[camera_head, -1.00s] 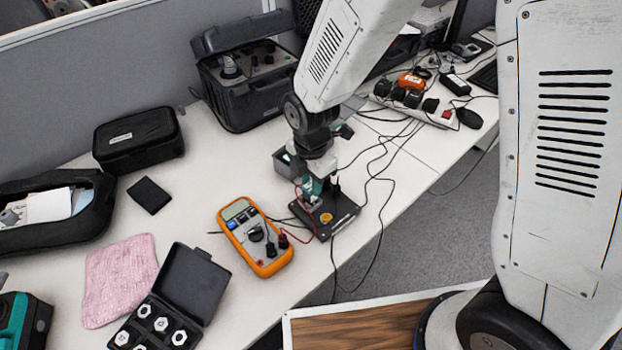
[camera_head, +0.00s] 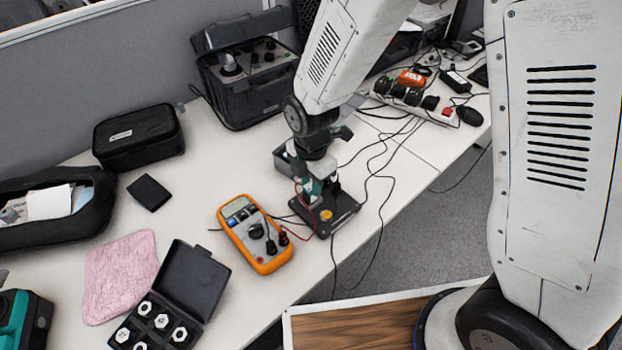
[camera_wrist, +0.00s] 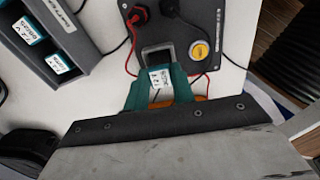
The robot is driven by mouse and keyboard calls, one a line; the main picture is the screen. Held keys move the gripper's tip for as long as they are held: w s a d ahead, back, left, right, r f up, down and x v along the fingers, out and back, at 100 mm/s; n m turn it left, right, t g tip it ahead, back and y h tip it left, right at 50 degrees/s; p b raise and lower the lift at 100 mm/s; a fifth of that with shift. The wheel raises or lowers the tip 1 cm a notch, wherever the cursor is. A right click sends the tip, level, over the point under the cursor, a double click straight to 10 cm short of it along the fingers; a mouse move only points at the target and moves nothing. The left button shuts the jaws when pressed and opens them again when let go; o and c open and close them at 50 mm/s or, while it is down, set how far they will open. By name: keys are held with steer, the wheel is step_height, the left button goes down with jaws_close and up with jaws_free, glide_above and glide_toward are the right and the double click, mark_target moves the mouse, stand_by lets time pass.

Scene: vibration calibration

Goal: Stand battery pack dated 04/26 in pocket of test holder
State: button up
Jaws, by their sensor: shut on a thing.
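My gripper (camera_head: 313,187) is shut on a teal battery pack (camera_wrist: 158,83) with a white label. The label's print is too small to read. In the wrist view the pack is right at the black-framed pocket (camera_wrist: 157,53) of the dark test holder (camera_wrist: 185,22). I cannot tell whether its end has entered the pocket. In the head view the test holder (camera_head: 345,213) lies on the table below my gripper, its pocket hidden. A grey tray (camera_wrist: 84,58) with other labelled teal packs (camera_wrist: 58,63) stands to the left in the wrist view.
The holder has a yellow button (camera_wrist: 199,50) and red and black leads (camera_wrist: 131,60). An orange multimeter (camera_head: 256,236) lies left of the holder in the head view. Loose cables (camera_head: 375,178) run to its right. A black case of white pieces (camera_head: 195,280) is at the front.

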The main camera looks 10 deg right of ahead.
steer(key=shift+f, duration=0.25)
steer(key=o, duration=1.5)
steer(key=shift+r, duration=4)
